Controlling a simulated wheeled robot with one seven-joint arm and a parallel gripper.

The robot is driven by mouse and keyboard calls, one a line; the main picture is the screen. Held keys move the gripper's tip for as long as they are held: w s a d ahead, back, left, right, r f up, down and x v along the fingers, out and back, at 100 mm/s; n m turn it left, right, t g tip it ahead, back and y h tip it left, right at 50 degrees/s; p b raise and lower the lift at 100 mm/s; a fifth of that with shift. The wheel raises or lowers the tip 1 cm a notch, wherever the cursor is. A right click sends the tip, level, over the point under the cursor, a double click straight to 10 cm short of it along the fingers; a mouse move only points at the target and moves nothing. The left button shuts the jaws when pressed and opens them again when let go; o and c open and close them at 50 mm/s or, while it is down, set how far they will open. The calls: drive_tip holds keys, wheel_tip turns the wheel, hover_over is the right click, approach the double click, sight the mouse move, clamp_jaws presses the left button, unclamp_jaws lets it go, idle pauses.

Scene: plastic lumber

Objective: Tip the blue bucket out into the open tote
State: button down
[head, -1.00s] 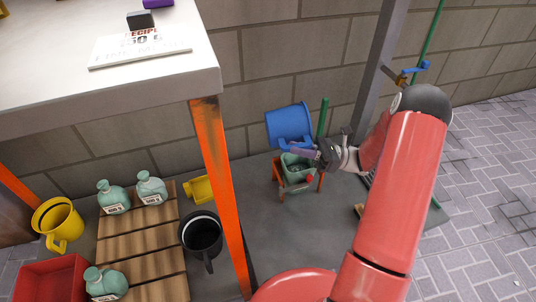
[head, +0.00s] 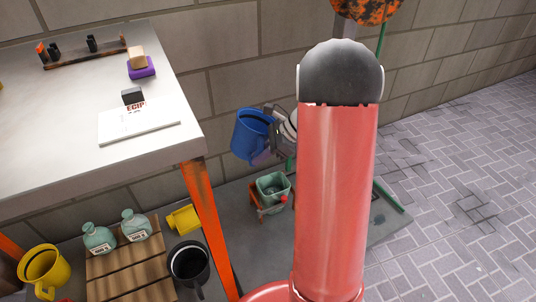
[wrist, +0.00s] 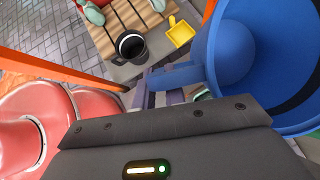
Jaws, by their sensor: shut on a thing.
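The blue bucket (head: 249,136) is in the air in front of the block wall, right of the workbench leg. It is tilted, with its mouth upward. My gripper (head: 272,140) is shut on its handle; the arm partly hides the fingers. In the wrist view the bucket (wrist: 293,112) fills the upper right, and its handle (wrist: 172,77) runs into my gripper (wrist: 172,98). The bucket's inside is partly visible; I cannot tell what it holds. No tote is clearly in view; only a sliver of red shows at the bottom left of the head view.
The workbench (head: 165,60) stands left of the bucket, with an orange leg (head: 205,215).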

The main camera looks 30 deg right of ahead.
sight(251, 152)
drive_tip(key=a+h+p, duration=0.1)
drive_tip(key=r+h+p, duration=0.1)
drive_tip(key=p, duration=0.1)
drive_tip(key=a+h+p, duration=0.1)
drive_tip(key=shift+w+a+r+g+h+p, duration=0.25)
drive_tip(key=shift+a+r+g+h+p, duration=0.05)
drive_tip(key=shift+r+g+h+p, duration=0.1)
drive_tip(key=shift+a+f+h+p, duration=0.2)
drive_tip(key=shift+h+p, duration=0.1)
drive_tip(key=shift+h, duration=0.1)
